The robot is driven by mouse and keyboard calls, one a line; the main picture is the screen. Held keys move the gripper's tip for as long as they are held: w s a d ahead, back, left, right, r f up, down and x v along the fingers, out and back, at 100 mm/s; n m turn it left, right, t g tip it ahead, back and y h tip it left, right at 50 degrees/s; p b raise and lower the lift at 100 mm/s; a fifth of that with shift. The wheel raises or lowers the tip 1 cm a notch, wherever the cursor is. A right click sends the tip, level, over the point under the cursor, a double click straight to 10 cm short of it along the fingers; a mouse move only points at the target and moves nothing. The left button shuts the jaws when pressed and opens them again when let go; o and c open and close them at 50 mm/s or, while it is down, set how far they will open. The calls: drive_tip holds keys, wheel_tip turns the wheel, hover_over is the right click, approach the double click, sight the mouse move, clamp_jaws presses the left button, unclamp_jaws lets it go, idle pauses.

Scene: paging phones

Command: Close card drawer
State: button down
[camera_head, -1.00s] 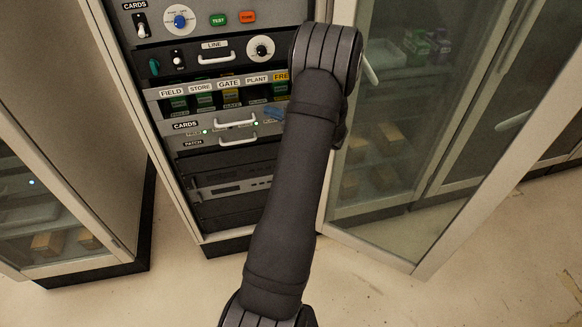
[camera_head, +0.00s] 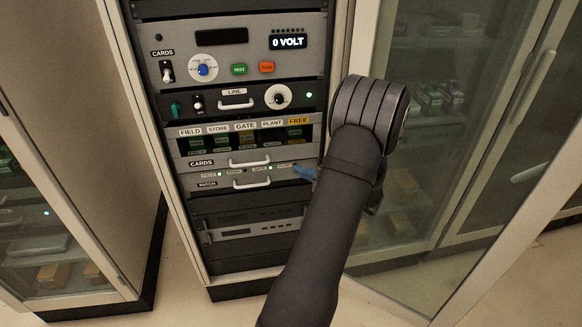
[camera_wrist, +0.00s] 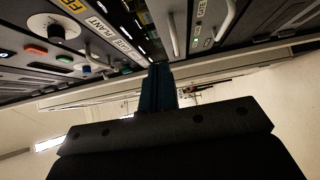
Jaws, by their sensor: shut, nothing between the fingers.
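The card drawer is the grey unit with a CARDS front (camera_head: 200,163) and a white bar handle (camera_head: 249,161), midway up the rack. Cards (camera_head: 246,139) show above its front, under the labels FIELD, STORE, GATE, PLANT and FREE. I cannot tell exactly how far the drawer stands out. My gripper (camera_head: 304,172) shows as a blue tip at the right end of the CARDS and PATCH fronts. The rest is hidden behind my arm. In the wrist view its blue fingers (camera_wrist: 160,72) are together and empty, close to the panels; contact is unclear.
The PATCH front (camera_head: 208,184) with its own handle lies just below. The LINE unit (camera_head: 235,100) with a knob is above, under a panel with a dial and a 0 VOLT display (camera_head: 289,42). A glass-door cabinet (camera_head: 430,130) stands close on the right.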

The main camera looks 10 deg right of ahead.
drive_tip(key=v, duration=0.5)
approach(242, 147)
drive_tip(key=a, duration=0.6)
drive_tip(key=w, duration=0.3)
drive_tip(key=shift+a, duration=0.15)
drive_tip(key=shift+w, duration=0.6)
drive_tip(key=shift+w, duration=0.1)
drive_tip(key=shift+w, duration=0.8)
drive_tip(key=shift+w+r, duration=0.15)
